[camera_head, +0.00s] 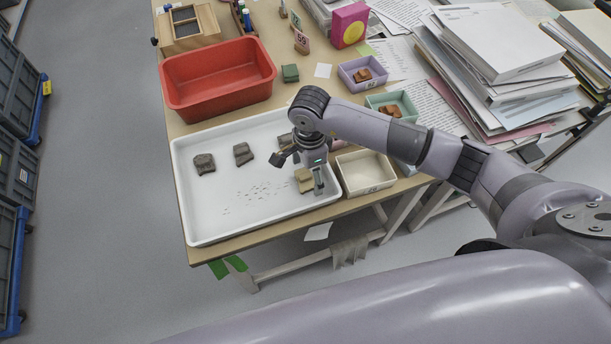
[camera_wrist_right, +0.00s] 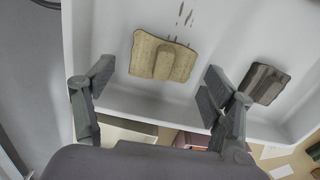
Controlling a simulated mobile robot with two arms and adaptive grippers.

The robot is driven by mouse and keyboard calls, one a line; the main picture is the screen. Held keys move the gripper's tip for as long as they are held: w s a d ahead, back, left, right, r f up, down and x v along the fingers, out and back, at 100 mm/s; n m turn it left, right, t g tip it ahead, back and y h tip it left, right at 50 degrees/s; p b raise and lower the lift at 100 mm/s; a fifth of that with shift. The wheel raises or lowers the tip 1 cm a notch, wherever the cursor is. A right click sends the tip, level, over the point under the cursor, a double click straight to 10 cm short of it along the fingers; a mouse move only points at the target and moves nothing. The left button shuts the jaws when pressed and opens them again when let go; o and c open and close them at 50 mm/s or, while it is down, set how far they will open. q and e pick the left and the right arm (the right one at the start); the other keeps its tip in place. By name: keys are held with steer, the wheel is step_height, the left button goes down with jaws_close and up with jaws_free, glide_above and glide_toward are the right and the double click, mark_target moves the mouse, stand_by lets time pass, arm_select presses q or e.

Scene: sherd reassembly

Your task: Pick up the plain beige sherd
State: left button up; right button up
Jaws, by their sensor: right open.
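The plain beige sherd (camera_head: 303,175) lies in the white tray (camera_head: 215,222), near its right end in the head view. In the right wrist view the sherd (camera_wrist_right: 180,62) is a squarish tan piece with a raised ridge down its middle. My right gripper (camera_head: 299,173) is above the tray beside the sherd and partly covers it in the head view. In the wrist view its fingers (camera_wrist_right: 156,86) are wide apart, with nothing between the tips. The sherd appears beyond the tips, between their lines. My left gripper is not in view.
Dark sherds (camera_head: 204,163) (camera_head: 243,153) lie in the tray; another dark sherd (camera_wrist_right: 264,84) is close to the right finger. Small crumbs lie mid-tray. A cream box (camera_head: 347,187) adjoins the tray's right wall. A red bin (camera_head: 187,107) stands behind. Paper stacks (camera_head: 495,50) fill the right.

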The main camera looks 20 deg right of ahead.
steer(key=shift+f, duration=0.15)
steer(key=c, duration=1.2)
steer(key=shift+c, duration=0.2)
